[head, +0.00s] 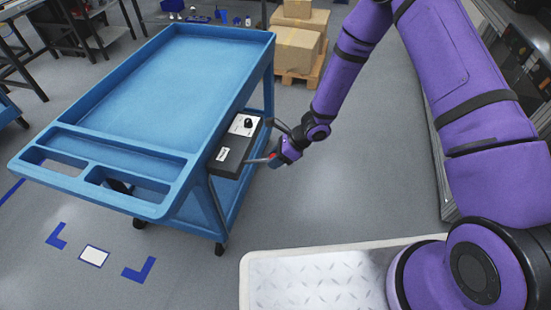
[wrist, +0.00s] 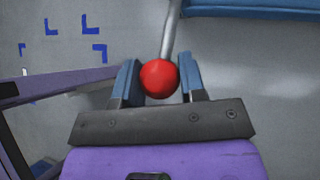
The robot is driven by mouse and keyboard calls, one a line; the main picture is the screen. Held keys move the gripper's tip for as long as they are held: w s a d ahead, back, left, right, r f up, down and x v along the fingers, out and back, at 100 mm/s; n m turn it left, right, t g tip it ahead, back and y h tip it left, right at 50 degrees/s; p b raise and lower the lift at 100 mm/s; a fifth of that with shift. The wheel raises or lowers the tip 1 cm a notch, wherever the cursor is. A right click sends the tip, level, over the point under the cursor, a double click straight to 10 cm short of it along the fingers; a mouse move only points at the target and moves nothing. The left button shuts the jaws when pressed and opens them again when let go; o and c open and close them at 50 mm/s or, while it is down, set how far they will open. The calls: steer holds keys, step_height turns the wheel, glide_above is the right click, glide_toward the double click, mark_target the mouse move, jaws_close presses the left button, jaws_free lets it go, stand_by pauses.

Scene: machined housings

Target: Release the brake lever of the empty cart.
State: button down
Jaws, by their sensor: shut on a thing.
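The blue cart (head: 165,85) stands at the left of the head view, its top tray empty. A black brake box (head: 235,150) with a white panel and a dark knob is on its right side. The brake lever (wrist: 171,32) is a grey rod with a red ball (wrist: 159,78) at its end. In the head view the lever (head: 256,160) sticks out from the box to my gripper. My gripper (wrist: 159,82) has its two blue fingers on either side of the red ball and is shut on it. In the head view my gripper (head: 277,158) is beside the cart.
Cardboard boxes (head: 297,48) stand on a wooden pallet behind the cart. Blue corner marks (head: 57,237) and a white rectangle (head: 94,256) are on the floor at front left. The grey floor right of the cart is clear.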

steer(key=shift+a+r, duration=0.1)
steer(key=shift+a, duration=0.05)
steer(key=c, duration=0.7)
jaws_free()
steer(key=v, duration=1)
steer(key=shift+w+d+r, duration=0.1)
steer(key=shift+d+r, duration=0.2)
